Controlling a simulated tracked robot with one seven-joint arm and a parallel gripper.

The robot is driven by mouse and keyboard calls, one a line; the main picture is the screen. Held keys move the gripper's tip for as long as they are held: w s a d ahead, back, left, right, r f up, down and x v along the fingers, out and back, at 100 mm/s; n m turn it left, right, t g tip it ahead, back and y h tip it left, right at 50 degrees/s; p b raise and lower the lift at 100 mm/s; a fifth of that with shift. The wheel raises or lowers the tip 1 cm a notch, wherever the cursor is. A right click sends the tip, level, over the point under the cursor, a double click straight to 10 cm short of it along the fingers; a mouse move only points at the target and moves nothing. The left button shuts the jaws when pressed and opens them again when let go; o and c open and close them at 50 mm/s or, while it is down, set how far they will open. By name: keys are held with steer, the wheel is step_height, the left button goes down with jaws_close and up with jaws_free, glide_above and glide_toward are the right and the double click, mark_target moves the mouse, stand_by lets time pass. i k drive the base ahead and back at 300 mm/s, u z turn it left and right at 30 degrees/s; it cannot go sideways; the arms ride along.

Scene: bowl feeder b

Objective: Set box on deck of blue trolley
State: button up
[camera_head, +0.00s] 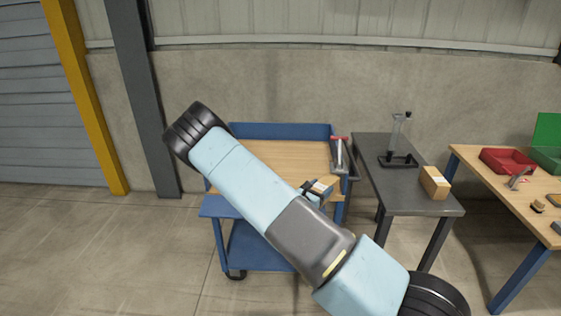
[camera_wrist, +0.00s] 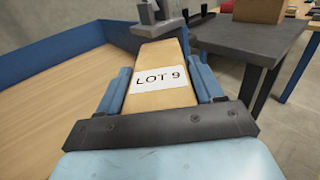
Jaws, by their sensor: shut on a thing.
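My gripper (camera_head: 312,190) is shut on a cardboard box (camera_head: 323,187). In the wrist view the box (camera_wrist: 158,88) sits between the two blue fingers of my gripper (camera_wrist: 160,88), with a white "LOT 9" label facing up. The blue trolley (camera_head: 280,130) has a wooden deck (camera_head: 285,155) with a raised blue back edge; my arm hides part of it. The deck (camera_wrist: 50,110) fills the left of the wrist view, and the box is near its right side. I cannot tell whether the box touches the deck.
A grey fixture with a red handle (camera_head: 339,150) is at the trolley's right side, just beyond the box. A dark table (camera_head: 400,185) stands close right, bearing a stand (camera_head: 398,140) and another box (camera_head: 435,182). A workbench with a red bin (camera_head: 503,161) is farther right.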

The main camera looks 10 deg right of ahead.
mark_target(279, 165)
steer(key=i, duration=1.1)
steer(key=u, duration=0.2)
